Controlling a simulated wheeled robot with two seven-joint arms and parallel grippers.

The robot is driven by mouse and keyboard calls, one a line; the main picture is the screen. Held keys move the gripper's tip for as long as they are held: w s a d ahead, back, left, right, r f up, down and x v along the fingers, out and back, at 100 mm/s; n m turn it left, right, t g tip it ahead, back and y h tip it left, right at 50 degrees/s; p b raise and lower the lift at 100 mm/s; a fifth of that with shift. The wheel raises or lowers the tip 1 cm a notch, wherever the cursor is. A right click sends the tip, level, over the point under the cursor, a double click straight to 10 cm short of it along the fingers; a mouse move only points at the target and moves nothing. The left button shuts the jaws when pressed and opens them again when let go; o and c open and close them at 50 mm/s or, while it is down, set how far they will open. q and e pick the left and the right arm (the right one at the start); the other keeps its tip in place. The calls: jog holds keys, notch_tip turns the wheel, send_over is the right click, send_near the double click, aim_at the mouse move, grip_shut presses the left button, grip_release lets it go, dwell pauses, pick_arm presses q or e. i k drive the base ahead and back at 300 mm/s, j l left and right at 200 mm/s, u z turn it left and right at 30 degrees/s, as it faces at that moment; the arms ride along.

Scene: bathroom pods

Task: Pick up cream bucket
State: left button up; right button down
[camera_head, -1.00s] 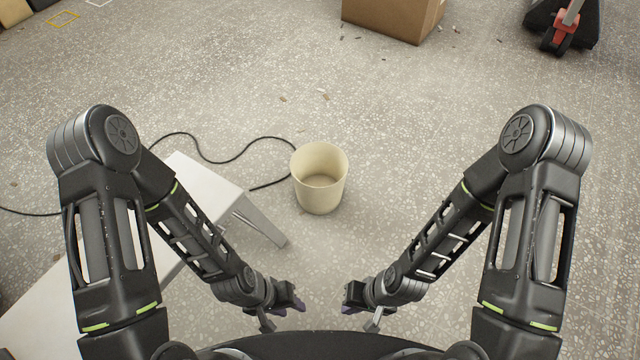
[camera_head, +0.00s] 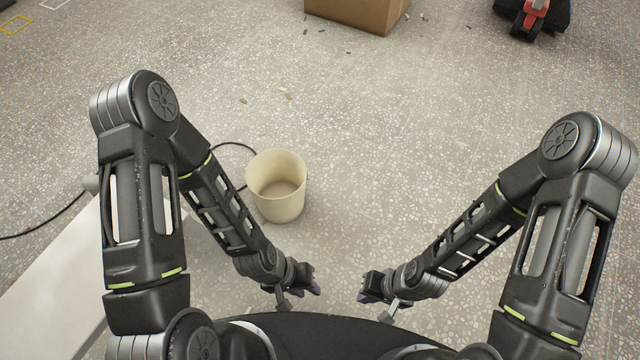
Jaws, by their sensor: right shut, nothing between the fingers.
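The cream bucket (camera_head: 281,207) stands upright on the speckled floor, a little left of the middle of the head view. It is open at the top and looks empty. My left gripper (camera_head: 314,288) is below the bucket in the picture, apart from it, and its finger opening cannot be made out. My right gripper (camera_head: 362,290) is to the lower right of the bucket, shut and empty. Neither gripper touches the bucket.
A white bench or board (camera_head: 62,275) lies at the lower left, partly behind my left arm. A black cable (camera_head: 60,222) runs on the floor behind it. A cardboard box (camera_head: 360,12) and a red-and-black wheeled thing (camera_head: 530,18) are at the back. The floor around the bucket's right is clear.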

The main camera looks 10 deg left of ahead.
aim_at(275, 179)
jog(key=i+l+z, duration=0.6)
jog(key=i, duration=0.15)
jog(key=i+z, duration=0.25)
jog(key=i, duration=0.15)
jog(key=i+u, duration=0.25)
jog(key=i, duration=0.15)
jog(key=i+l+u, duration=0.15)
jog(key=i+u, duration=0.15)
jog(key=i+l+u, duration=0.25)
jog(key=i, duration=0.25)
jog(key=i+u, duration=0.2)
jog(key=u, duration=0.3)
jog(key=i+l+u, duration=0.1)
jog(key=i+u, duration=0.15)
jog(key=u, duration=0.25)
jog(key=i+l+u, duration=0.2)
jog(key=u, duration=0.3)
jog(key=i+l+u, duration=0.15)
jog(key=u, duration=0.35)
jog(key=i+l+u, duration=0.1)
jog(key=l+u, duration=0.25)
jog(key=u, duration=0.15)
jog(key=i+l+u, duration=0.15)
jog(key=l+u, duration=0.2)
